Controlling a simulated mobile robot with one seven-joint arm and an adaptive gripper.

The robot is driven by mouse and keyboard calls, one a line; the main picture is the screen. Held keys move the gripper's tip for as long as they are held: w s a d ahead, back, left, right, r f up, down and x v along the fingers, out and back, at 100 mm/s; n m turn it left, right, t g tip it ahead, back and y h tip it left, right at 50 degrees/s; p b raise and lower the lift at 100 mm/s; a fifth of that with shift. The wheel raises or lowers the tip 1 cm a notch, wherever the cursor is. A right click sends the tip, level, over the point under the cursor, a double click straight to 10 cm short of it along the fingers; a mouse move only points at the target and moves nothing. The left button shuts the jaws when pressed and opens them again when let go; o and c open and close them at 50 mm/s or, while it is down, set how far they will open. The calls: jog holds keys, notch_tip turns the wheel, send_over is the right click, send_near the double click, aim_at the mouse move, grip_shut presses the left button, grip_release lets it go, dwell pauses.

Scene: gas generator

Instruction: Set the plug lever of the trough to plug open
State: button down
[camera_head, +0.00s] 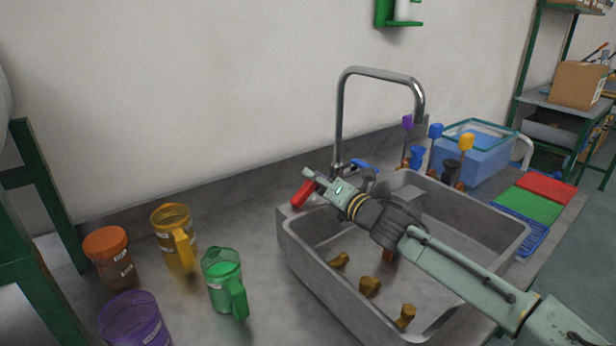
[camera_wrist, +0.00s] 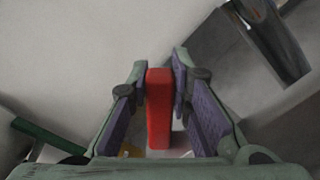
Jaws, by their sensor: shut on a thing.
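The trough is the grey sink basin (camera_head: 318,282) set in the counter. A red lever (camera_head: 302,194), which I take to be its plug lever, sticks up at a tilt by the basin's back left corner. My gripper (camera_head: 313,177) is at this lever, with the arm reaching across the basin from the right. In the wrist view the red lever (camera_wrist: 159,110) stands between the two purple-padded fingers, and my gripper (camera_wrist: 160,72) is shut on it. The lever's base and the plug are hidden.
A tall faucet (camera_head: 341,115) with a blue handle (camera_head: 361,164) stands just right of the lever. Several brown lumps (camera_head: 370,286) lie in the basin. A green jug (camera_head: 222,285) and a yellow jug (camera_head: 175,240) stand on the counter to the left. The wall is close behind.

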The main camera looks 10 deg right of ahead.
jog(key=shift+f, duration=0.1)
dwell(0.3)
jog(key=c, duration=1.4)
grip_release()
jog(key=shift+c, duration=0.2)
jog(key=shift+d, duration=0.1)
jog(key=v, duration=1.2)
